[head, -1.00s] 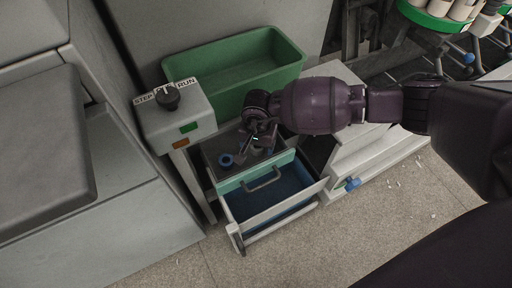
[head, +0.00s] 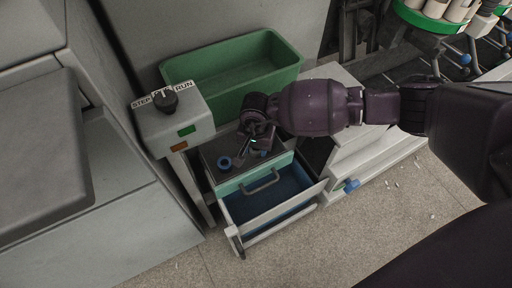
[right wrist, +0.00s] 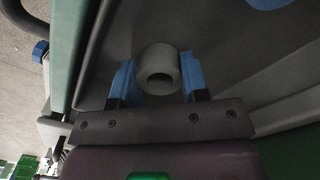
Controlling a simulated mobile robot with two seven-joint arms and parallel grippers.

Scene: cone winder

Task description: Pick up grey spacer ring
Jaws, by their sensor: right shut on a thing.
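The grey spacer ring (right wrist: 158,55) shows in the right wrist view as a short thick grey cylinder with its hole towards the camera. My right gripper (right wrist: 158,78) has one blue-tipped finger on each side of it and is shut on it. In the head view the right gripper (head: 248,153) is low over the grey tray (head: 216,150) in the upper part of the drawer unit. The ring is too small and covered to make out there. My left gripper is not in view.
Below is an open drawer with a blue inside (head: 262,205). A green bin (head: 235,75) stands behind, and a STEP/RUN switch box (head: 175,128) stands close on the left.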

